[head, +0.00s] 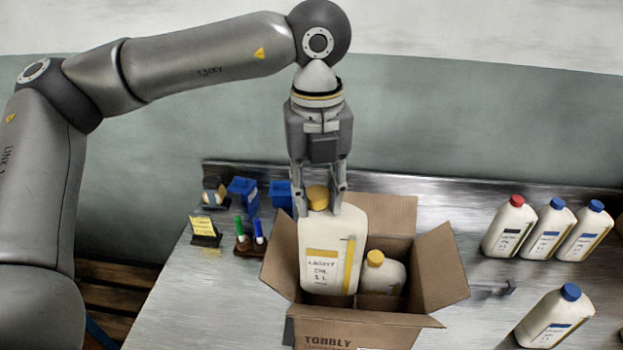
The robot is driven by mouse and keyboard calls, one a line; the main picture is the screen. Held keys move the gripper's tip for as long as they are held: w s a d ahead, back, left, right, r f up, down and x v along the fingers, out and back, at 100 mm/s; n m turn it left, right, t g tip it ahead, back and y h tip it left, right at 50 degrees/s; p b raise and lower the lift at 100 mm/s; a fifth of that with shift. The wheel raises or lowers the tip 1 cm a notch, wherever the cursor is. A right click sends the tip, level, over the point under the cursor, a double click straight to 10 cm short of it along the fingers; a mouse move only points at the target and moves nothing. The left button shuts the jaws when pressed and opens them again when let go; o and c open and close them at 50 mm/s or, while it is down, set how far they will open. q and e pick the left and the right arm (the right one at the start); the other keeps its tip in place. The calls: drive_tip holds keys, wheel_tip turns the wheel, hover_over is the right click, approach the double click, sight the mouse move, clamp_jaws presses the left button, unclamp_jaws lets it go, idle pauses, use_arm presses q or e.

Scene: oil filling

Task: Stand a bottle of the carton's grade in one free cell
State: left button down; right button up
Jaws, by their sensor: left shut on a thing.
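An open cardboard carton (357,331) stands on the metal table with its flaps spread. My left gripper (320,203) points down and is shut on a white bottle (325,240) with a yellow cap and a yellow-edged label. It holds this bottle upright at the left part of the carton's opening. The bottle hides much of the inside, and I cannot tell whether its base touches the carton floor. Another yellow-capped white bottle (382,274) stands inside the carton, to the right of the held one. My right gripper is out of view.
Several white bottles stand at right: a red-capped one (510,228), a blue-capped one (548,231), another blue-capped one (586,234) and a nearer blue-capped one (556,318). Blue boxes (243,191), a yellow note stand (204,231) and a pen holder (251,245) stand left of the carton.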

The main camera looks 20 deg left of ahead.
use_arm(q)
wheel_tip(320, 180, down, 2)
drive_tip(key=shift+f+b, duration=0.15)
drive_tip(key=shift+b, duration=0.4)
wheel_tip(320, 180, down, 5)
drive_tip(key=shift+w+f+b, duration=0.1)
drive_tip(key=shift+b, duration=1.05)
wheel_tip(320, 180, down, 4)
drive_tip(key=shift+f+b, duration=0.15)
drive_tip(key=shift+b, duration=1.1)
wheel_tip(320, 180, down, 4)
drive_tip(key=b, duration=0.4)
drive_tip(key=shift+f+b, duration=0.85)
drive_tip(key=shift+b, duration=0.3)
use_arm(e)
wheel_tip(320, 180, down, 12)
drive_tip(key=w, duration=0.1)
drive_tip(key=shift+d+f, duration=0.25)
use_arm(q)
drive_tip(key=shift+f, duration=0.15)
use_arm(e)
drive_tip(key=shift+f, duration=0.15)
